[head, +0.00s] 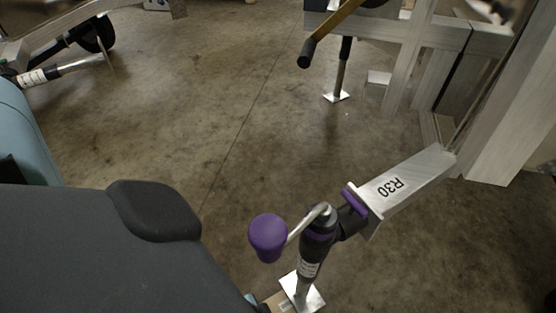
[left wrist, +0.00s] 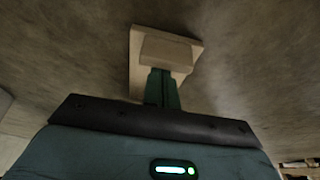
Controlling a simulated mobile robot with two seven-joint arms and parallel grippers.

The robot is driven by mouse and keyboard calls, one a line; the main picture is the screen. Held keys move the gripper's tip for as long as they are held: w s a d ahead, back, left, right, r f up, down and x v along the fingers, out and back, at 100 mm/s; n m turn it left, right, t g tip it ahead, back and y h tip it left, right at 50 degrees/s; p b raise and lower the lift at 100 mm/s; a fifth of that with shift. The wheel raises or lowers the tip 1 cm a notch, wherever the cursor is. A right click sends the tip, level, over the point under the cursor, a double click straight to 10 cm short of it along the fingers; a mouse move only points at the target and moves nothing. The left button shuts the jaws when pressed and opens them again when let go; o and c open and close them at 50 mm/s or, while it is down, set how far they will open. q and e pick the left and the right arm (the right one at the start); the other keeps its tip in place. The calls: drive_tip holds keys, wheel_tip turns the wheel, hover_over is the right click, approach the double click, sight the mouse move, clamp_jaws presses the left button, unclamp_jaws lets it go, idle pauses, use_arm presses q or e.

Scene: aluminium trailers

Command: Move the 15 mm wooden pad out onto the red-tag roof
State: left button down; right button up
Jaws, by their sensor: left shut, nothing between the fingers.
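In the left wrist view a pale, wood-coloured block (left wrist: 167,50) lies on a wider, flat pale board (left wrist: 138,48) on the concrete floor. My left gripper (left wrist: 162,78) is shut with nothing between its teal fingers. Its fingertips are at the near edge of the block; I cannot tell if they touch it. In the head view a tan piece (head: 272,300) shows at the bottom edge beside the jack's foot plate, mostly cut off. The pad's thickness cannot be read. No red tag or roof is seen. My right gripper is not in view.
Another jack foot (head: 336,96) stands farther back. A trailer wheel (head: 96,34) is at upper left. The middle floor is clear.

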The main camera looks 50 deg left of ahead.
use_arm(q)
drive_tip(key=s, duration=0.2)
drive_tip(key=s+a+p, duration=0.1)
drive_tip(key=s, duration=0.4)
drive_tip(key=shift+s+a+p, duration=0.2)
drive_tip(key=shift+s+p, duration=0.1)
drive_tip(key=shift+s, duration=0.2)
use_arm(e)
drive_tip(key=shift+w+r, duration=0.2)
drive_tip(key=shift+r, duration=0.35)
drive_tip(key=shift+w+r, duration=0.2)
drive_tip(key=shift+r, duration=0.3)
use_arm(q)
drive_tip(key=shift+a+r, duration=0.1)
drive_tip(key=shift+r, duration=0.05)
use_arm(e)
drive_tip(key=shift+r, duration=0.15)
